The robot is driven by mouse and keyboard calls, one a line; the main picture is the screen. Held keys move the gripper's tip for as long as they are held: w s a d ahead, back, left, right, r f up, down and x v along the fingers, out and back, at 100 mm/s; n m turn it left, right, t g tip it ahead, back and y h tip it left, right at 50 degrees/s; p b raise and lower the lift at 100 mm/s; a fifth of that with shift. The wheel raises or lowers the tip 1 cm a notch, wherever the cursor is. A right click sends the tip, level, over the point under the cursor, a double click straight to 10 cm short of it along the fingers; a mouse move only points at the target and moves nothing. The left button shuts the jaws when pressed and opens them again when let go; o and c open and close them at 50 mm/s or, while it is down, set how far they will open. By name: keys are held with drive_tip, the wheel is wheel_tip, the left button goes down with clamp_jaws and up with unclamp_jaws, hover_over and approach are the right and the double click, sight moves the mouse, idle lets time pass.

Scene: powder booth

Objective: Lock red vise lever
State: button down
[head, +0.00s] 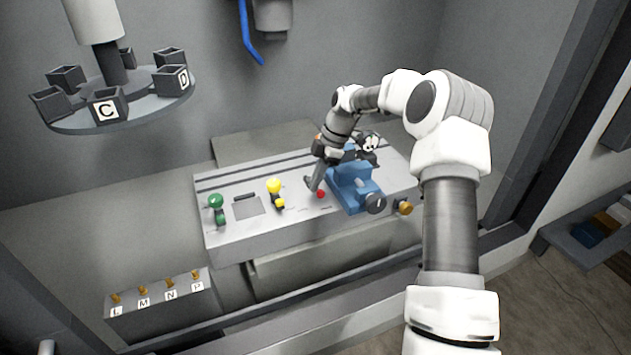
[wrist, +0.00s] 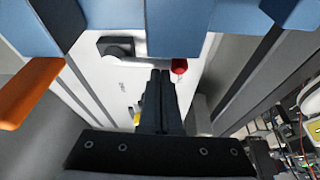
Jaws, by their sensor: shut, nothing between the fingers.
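The red knob of the vise lever (head: 320,194) shows low on the front of the worktable, just left of the blue vise (head: 355,188). In the wrist view the red knob (wrist: 179,66) is just right of my fingertips, close to them; I cannot tell if they touch. A dark lever base (wrist: 115,47) lies left of it, and blue vise parts (wrist: 180,25) cross the top. My gripper (head: 313,185) is shut and empty, pointing down beside the knob.
A yellow-knobbed lever (head: 274,186) and a green-knobbed lever (head: 215,202) stand to the left on the worktable (head: 285,225). A brass knob (head: 404,207) sits right of the vise. A carousel (head: 130,112) with dark cups hangs at upper left.

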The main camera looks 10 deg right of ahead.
drive_tip(key=shift+a+r, duration=0.1)
drive_tip(key=shift+a, duration=0.45)
drive_tip(key=a, duration=0.3)
drive_tip(key=shift+s+a+r, duration=0.1)
drive_tip(key=shift+s+r, duration=0.15)
drive_tip(key=shift+r, duration=0.05)
drive_tip(key=v, duration=1)
drive_tip(key=shift+d+b, duration=0.25)
drive_tip(key=shift+b, duration=0.05)
drive_tip(key=shift+w, duration=0.1)
